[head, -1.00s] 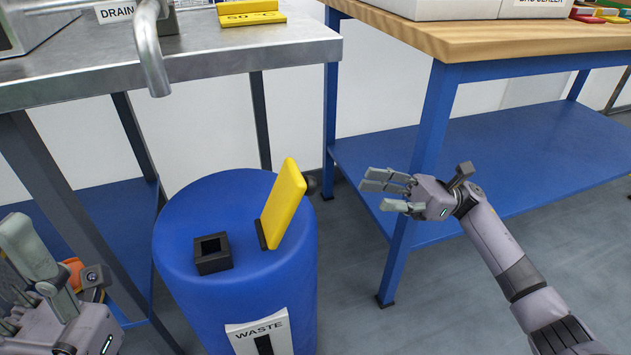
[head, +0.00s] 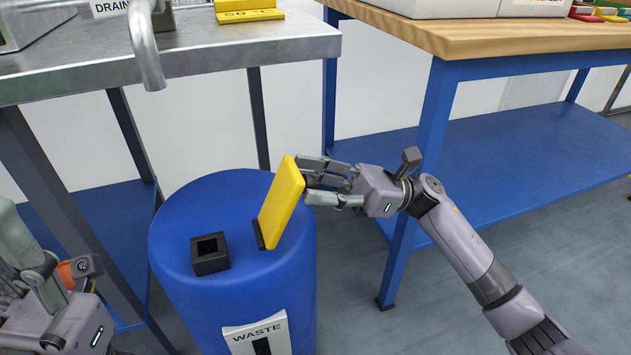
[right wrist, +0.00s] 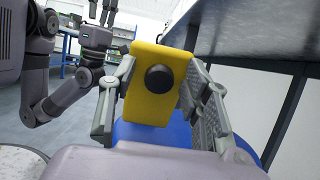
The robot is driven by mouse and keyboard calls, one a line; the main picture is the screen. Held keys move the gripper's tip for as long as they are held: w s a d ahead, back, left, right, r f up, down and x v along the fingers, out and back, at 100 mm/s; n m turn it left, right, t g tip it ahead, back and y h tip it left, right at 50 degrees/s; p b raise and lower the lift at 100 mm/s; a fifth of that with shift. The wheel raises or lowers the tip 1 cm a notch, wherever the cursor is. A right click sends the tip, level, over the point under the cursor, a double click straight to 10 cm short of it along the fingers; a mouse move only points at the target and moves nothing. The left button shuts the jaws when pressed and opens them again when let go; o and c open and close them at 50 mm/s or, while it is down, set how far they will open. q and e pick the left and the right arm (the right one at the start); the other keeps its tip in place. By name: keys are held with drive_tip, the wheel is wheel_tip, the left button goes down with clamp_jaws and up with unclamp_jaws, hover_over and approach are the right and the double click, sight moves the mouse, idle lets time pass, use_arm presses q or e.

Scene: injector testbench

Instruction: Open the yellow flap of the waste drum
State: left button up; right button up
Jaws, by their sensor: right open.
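The blue waste drum (head: 185,295) stands on the floor with a WASTE label on its front. Its yellow flap (head: 281,203) stands up steeply from a black hinge on the lid, next to a square black opening (head: 209,254). My right gripper (head: 310,180) is open at the right face of the flap. In the right wrist view the yellow flap (right wrist: 158,108) with its round black knob (right wrist: 159,78) lies between my spread fingers. Whether they touch it is unclear. My left gripper (head: 25,275) is at the lower left, partly cut off; its opening is unclear.
A steel-topped table (head: 240,62) stands behind and left of the drum, with a metal spout (head: 145,45) over its edge. A wood-topped bench (head: 480,40) with a blue lower shelf (head: 540,150) is at the right.

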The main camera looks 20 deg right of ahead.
drive_tip(key=shift+c, duration=0.3)
clamp_jaws()
idle(0.5)
